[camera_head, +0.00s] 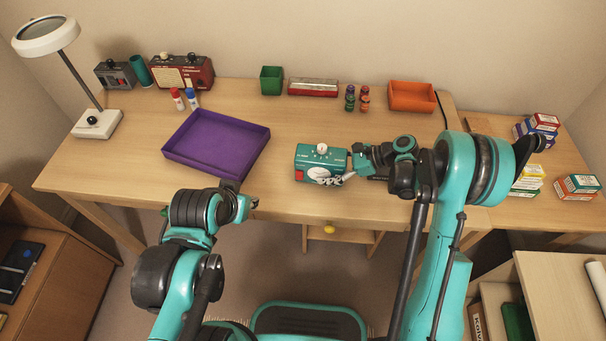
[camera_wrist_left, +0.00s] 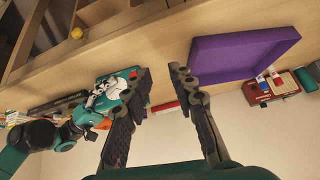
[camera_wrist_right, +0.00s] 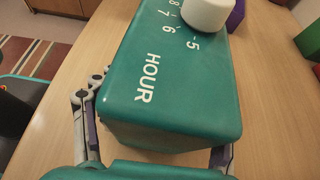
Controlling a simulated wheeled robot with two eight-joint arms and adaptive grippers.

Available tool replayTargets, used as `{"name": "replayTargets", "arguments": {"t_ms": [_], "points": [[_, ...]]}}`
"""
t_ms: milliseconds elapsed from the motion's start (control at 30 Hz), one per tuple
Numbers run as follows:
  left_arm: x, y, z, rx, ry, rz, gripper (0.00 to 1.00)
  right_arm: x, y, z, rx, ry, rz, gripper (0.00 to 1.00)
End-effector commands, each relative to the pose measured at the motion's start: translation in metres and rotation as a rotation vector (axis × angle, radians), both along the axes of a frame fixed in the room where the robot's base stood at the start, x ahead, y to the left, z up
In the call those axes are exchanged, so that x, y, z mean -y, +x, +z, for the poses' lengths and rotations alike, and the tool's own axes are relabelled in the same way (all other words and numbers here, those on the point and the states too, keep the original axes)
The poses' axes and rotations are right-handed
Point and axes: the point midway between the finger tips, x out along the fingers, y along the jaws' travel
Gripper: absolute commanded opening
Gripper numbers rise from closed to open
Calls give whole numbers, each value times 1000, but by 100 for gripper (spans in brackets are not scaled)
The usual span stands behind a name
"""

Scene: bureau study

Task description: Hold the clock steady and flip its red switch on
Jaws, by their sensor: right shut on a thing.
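The clock is a teal box (camera_head: 310,152) with a white knob on top, near the front edge of the desk. Its red switch (camera_head: 299,175) is at its left front corner; I cannot tell its position. The clock also shows in the left wrist view (camera_wrist_left: 112,92). In the right wrist view its teal top (camera_wrist_right: 165,95) bears the word HOUR. My right gripper (camera_head: 347,170) is shut on the clock's right end, one finger on each side. My left gripper (camera_wrist_left: 163,72) is open and empty, left of the clock near the desk's front edge.
A purple tray (camera_head: 262,137) lies left of the clock. At the back stand a red radio (camera_head: 190,72), a green bin (camera_head: 271,80), a red-and-silver box (camera_head: 313,88) and an orange bin (camera_head: 411,97). A lamp (camera_head: 97,124) stands at the left.

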Motion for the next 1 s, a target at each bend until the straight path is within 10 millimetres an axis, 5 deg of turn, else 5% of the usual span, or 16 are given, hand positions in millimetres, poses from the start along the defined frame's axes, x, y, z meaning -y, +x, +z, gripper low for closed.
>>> {"name": "replayTargets", "arguments": {"t_ms": [67, 600, 1000], "points": [[5, 7, -3, -13, 39, -113, 0, 0, 0, -1, 0, -3, 1, 52], [50, 51, -28, 115, 330, -1085, 0, 0, 0, -2, 0, -4, 1, 52], [57, 57, -32, 179, 386, -1245, 0, 1, 0, -2, 0, -5, 1, 52]]}}
